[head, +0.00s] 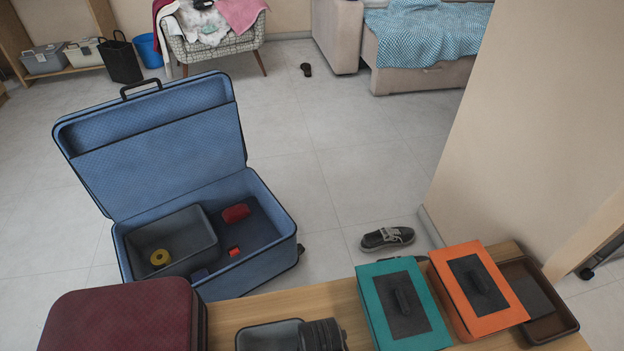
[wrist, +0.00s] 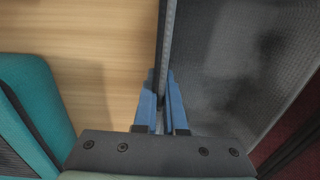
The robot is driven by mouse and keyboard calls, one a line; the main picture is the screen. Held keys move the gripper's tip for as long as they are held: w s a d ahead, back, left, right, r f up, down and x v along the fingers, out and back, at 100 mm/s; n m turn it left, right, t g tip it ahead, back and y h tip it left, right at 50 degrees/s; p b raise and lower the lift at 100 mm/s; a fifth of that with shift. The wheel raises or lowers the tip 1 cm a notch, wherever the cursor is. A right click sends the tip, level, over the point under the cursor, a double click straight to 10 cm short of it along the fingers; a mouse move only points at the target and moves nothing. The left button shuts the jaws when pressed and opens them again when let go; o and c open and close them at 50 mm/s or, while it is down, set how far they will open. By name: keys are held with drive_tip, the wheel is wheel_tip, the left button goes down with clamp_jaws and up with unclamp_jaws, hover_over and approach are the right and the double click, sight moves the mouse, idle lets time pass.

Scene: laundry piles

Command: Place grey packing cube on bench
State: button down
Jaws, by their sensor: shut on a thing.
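The grey packing cube (head: 270,337) is an open-topped dark grey box over the wooden bench (head: 235,314), at the bottom of the head view and cut off by its edge. In the wrist view its mesh side (wrist: 235,70) fills the right half. My gripper (wrist: 163,98) has its blue fingers shut on the rim of the cube, on the side toward the teal box. My dark wrist shows at the cube's right in the head view. I cannot tell whether the cube's base touches the bench.
A maroon case (head: 120,318) stands left of the cube. A teal box (head: 402,300), an orange box (head: 478,290) and a brown tray (head: 540,300) are to the right. Behind, an open blue suitcase (head: 165,150) holds another grey bin (head: 178,240). A shoe (head: 387,238) lies on the floor.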

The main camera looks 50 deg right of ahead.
drive_tip(key=shift+f, duration=0.2)
drive_tip(key=c, duration=1)
unclamp_jaws()
drive_tip(key=shift+r, duration=0.15)
wheel_tip(320, 180, up, 12)
drive_tip(key=p, duration=0.4)
drive_tip(key=shift+s+d, duration=0.15)
drive_tip(key=shift+d, duration=0.1)
